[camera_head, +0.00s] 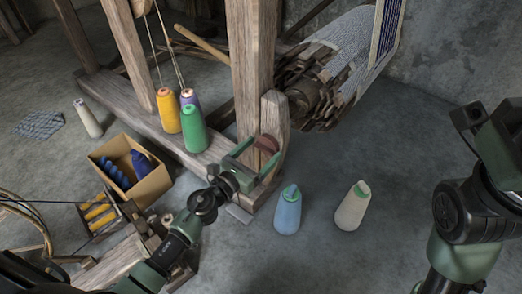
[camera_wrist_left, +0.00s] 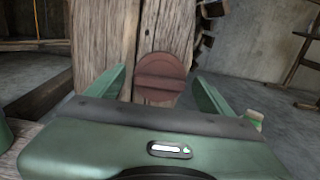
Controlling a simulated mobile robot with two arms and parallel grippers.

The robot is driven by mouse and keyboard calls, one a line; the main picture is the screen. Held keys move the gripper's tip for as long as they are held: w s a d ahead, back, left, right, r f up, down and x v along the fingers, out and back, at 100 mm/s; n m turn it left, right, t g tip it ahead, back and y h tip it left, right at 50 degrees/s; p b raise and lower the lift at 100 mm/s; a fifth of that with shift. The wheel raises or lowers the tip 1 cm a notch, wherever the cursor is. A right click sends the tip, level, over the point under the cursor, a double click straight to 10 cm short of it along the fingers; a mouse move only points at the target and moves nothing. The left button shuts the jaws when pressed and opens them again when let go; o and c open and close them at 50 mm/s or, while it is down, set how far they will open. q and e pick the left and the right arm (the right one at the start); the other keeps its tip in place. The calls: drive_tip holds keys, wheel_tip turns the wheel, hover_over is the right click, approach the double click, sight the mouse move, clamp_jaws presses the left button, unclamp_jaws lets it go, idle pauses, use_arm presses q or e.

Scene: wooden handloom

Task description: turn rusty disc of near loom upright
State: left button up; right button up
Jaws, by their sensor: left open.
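The rusty disc (camera_head: 267,144) is a round reddish-brown knob on the short wooden post at the near loom's foot. In the left wrist view the disc (camera_wrist_left: 160,72) faces me, with a raised bar across its middle lying about level. My left gripper (camera_head: 258,157) is open in front of it. In the left wrist view the left gripper's fingers (camera_wrist_left: 158,76) stand on either side of the disc, with gaps between them and its rim. The near loom (camera_head: 252,60) is a weathered wooden frame. My right arm shows at the right edge; its gripper cannot be made out.
A blue cone (camera_head: 287,212) and a cream cone (camera_head: 352,207) stand on the floor right of the post. Yellow (camera_head: 168,112) and green (camera_head: 193,130) cones stand on the loom's beam. A cardboard box (camera_head: 158,187) holds blue spools. The right floor is mostly clear.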

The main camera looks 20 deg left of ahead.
use_arm(q)
drive_tip(key=shift+w+d, duration=0.1)
drive_tip(key=shift+w, duration=0.05)
drive_tip(key=c, duration=1.2)
drive_tip(key=shift+c, duration=0.2)
